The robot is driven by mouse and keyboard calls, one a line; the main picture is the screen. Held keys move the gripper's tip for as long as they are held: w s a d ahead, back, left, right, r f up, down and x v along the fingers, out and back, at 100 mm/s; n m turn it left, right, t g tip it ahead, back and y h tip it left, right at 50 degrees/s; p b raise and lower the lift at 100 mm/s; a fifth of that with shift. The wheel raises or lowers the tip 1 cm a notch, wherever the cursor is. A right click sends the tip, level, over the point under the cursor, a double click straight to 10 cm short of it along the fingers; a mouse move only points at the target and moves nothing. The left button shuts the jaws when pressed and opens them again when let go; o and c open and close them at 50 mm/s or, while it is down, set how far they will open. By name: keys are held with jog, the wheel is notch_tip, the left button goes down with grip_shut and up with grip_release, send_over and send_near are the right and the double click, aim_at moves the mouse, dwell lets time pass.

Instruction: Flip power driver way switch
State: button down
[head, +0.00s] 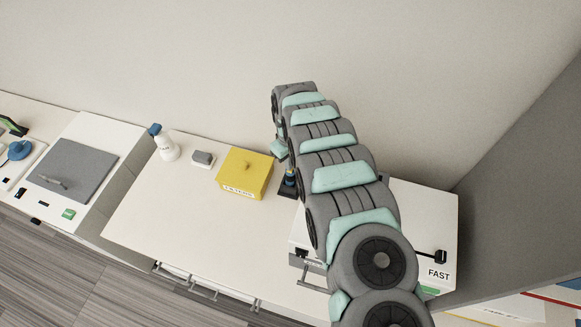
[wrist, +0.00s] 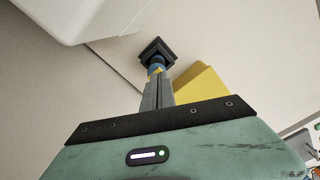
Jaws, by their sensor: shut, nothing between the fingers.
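A small upright blue and black tool (head: 290,179), which looks like the power driver, stands on the white bench beside the yellow box. In the wrist view the driver (wrist: 156,64) shows blue with a yellow patch above a black square base. My gripper (wrist: 157,82) is shut and empty, its fingertips in line with the driver's top; I cannot tell whether they touch. In the head view my gripper (head: 284,160) is mostly behind my arm, just above the driver. The way switch cannot be made out.
A yellow box (head: 246,173) stands just left of the driver. A white case (head: 425,210) with a black knob and a "FAST" label is at right, partly behind my arm. A grey block (head: 203,158) and white bottle (head: 166,148) stand farther left. The bench front is clear.

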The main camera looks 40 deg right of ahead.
jog(key=shift+f+b, duration=0.55)
jog(key=shift+f, duration=0.35)
dwell(0.3)
jog(key=shift+r, duration=0.15)
jog(key=shift+r+p, duration=0.25)
jog(key=shift+p, duration=0.1)
jog(key=shift+r+p, duration=1.75)
jog(key=shift+r, duration=1.4)
